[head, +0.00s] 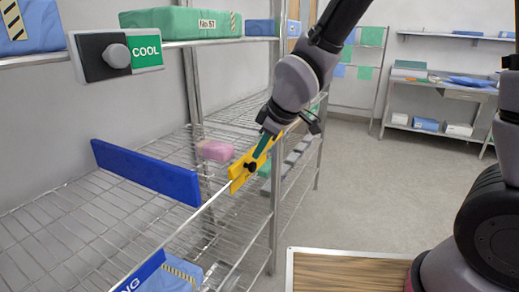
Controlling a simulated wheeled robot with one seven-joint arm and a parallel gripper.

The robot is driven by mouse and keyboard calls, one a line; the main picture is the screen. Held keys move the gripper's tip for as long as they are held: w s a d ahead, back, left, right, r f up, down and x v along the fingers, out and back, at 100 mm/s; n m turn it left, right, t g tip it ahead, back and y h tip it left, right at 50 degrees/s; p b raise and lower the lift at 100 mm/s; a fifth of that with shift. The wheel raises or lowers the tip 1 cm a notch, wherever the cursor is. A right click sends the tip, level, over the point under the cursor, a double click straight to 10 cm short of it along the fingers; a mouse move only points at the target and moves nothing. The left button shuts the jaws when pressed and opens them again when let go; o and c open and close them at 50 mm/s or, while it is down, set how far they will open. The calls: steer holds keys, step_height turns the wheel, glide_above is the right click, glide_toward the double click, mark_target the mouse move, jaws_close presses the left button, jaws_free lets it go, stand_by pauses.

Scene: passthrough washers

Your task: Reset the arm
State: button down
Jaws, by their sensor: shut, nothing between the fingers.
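My arm comes down from the top of the head view. My gripper (262,146) hangs at its end, beside the front upright of the wire rack, pointing down and left. Its teal fingers look shut with nothing held between them. Behind or against the fingertips is a yellow plate (242,176) with a black knob, at the rack's front edge. I cannot tell whether the fingers touch it. The fingertips partly overlap the plate in this view.
The wire rack (75,215) fills the left, with a blue panel (145,171), a pink bundle (214,150) and a COOL knob panel (117,54). A wooden-topped surface (345,273) is at the bottom. The floor (395,180) right of the rack is open; a metal bench (445,88) stands behind.

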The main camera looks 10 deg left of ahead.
steer(key=w+d+r+m+t+h, duration=0.1)
steer(key=w+d+r+m, duration=0.1)
steer(key=d+r+m, duration=0.35)
steer(key=w+d+r+m+t+h, duration=0.1)
steer(key=w+d+r+m, duration=0.2)
steer(key=d+r, duration=0.55)
steer(key=s+d+r+m, duration=0.2)
steer(key=s+d+m, duration=0.1)
steer(key=d, duration=0.3)
steer(key=s+d+r+m, duration=0.2)
steer(key=s+d+m, duration=0.1)
steer(key=d, duration=0.3)
steer(key=s+d+r+m+t, duration=0.1)
steer(key=s+d+r+m, duration=0.1)
steer(key=d+m, duration=0.3)
steer(key=shift+s+d+r+h, duration=0.35)
steer(key=shift+s+d+h, duration=0.05)
steer(key=shift+s+d, duration=0.45)
